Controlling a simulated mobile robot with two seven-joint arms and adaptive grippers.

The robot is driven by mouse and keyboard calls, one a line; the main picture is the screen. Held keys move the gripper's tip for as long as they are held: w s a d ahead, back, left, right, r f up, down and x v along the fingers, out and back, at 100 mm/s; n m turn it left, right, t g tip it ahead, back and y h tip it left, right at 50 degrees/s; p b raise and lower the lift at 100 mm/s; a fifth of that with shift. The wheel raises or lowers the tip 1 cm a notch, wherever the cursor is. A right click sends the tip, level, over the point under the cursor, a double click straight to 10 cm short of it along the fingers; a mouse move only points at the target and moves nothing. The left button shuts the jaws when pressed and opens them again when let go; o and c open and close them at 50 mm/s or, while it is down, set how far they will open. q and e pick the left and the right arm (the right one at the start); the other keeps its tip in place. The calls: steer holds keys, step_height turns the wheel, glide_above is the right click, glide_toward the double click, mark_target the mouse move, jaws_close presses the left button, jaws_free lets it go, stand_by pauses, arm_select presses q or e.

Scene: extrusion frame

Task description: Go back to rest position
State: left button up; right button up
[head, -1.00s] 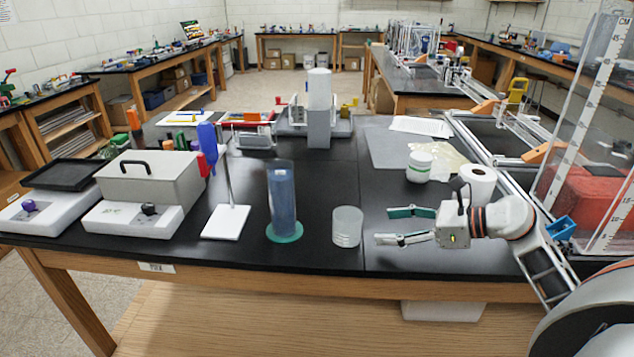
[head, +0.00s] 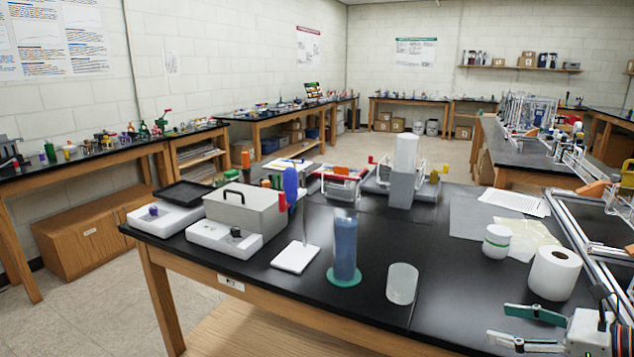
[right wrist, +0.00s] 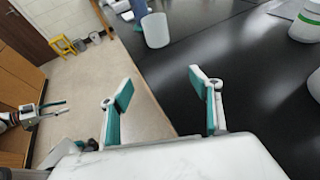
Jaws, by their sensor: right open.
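My right gripper (head: 498,324) is at the lower right of the head view, open and empty, over the front right of the black bench (head: 450,290). In the right wrist view its two teal-padded fingers (right wrist: 160,84) stand apart with nothing between them. A clear cup (head: 402,284) stands on the bench to its left, apart from it; the cup also shows in the right wrist view (right wrist: 155,30). My left gripper (right wrist: 42,112) shows small at the left edge of the right wrist view, over the floor; its opening is too small to judge.
A paper roll (head: 554,273) and a white jar (head: 497,241) stand behind the right gripper. A blue cylinder (head: 345,246) on a green base stands left of the cup. A metal rail frame (head: 590,240) runs along the right. Floor (head: 90,315) is clear at front left.

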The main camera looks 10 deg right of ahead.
steer(key=s+a+f+m+t+y, duration=0.1)
steer(key=a+f+m+t+y, duration=0.15)
steer(key=a+m, duration=0.55)
steer(key=s+a+f+m+t+h, duration=0.1)
steer(key=s+a+f+m+h, duration=0.15)
steer(key=f+m, duration=0.4)
steer(key=s+a+f+m+t+h, duration=0.1)
steer(key=f+m+h, duration=0.25)
steer(key=m, duration=0.55)
steer(key=s+a+f+m+t+h, duration=0.1)
steer(key=s+a+f+m+h, duration=0.1)
steer(key=f+m, duration=0.5)
steer(key=s+a+f+m+g, duration=0.5)
steer(key=s+a+f+m, duration=0.3)
steer(key=f, duration=0.3)
steer(key=shift+s+a+f, duration=0.35)
steer(key=shift+s+a, duration=0.45)
steer(key=shift+a, duration=0.1)
steer(key=shift+g+y, duration=0.25)
